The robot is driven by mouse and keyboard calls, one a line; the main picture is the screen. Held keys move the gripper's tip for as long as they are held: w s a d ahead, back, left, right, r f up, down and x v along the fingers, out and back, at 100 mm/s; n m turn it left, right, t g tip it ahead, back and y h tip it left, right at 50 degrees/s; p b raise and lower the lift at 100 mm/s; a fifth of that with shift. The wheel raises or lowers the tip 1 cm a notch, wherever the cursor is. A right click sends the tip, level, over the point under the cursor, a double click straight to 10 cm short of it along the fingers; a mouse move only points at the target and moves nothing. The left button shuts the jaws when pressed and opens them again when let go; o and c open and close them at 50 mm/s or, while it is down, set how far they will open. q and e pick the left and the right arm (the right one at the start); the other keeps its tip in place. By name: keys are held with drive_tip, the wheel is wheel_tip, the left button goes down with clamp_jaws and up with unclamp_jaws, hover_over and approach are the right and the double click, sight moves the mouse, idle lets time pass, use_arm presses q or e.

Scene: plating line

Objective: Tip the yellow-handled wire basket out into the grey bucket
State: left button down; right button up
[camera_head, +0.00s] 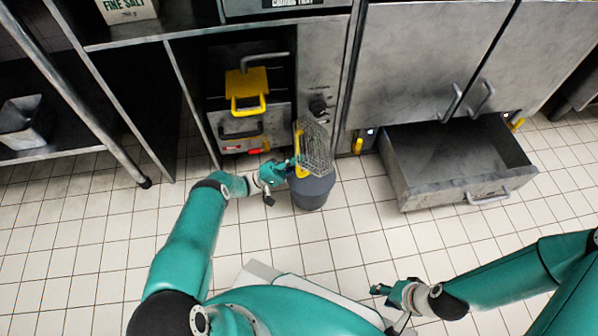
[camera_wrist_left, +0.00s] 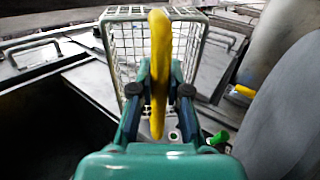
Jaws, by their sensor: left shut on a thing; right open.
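The wire basket (camera_head: 318,146) is in the head view, above the back part of the grey bucket (camera_head: 312,194). Its yellow handle (camera_head: 299,140) is on its left side. My left gripper (camera_head: 284,170) is shut on this handle. In the left wrist view the yellow handle (camera_wrist_left: 160,60) stands between my fingers, with the pale wire mesh of the basket (camera_wrist_left: 122,42) behind it. A grey curved wall, seemingly the bucket (camera_wrist_left: 285,120), fills the right of that view. No contents show in the basket, and the bucket's inside is mostly hidden. My right gripper (camera_head: 381,290) is open and empty, low over the floor.
An open metal drawer (camera_head: 455,165) juts out to the right of the bucket. Behind and left is a fryer bay with another yellow handle (camera_head: 248,92). A metal shelf with a metal container (camera_head: 22,118) is at far left. Tiled floor is clear around the bucket's front.

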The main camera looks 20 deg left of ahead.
use_arm(q)
drive_tip(key=shift+s+d+f+g, duration=0.1)
drive_tip(key=shift+f+g, duration=0.05)
drive_tip(key=shift+f, duration=0.5)
drive_tip(key=shift+d+f+g, duration=0.1)
drive_tip(key=shift+f+g, duration=0.05)
drive_tip(key=shift+f, duration=0.45)
drive_tip(key=shift+r, duration=0.1)
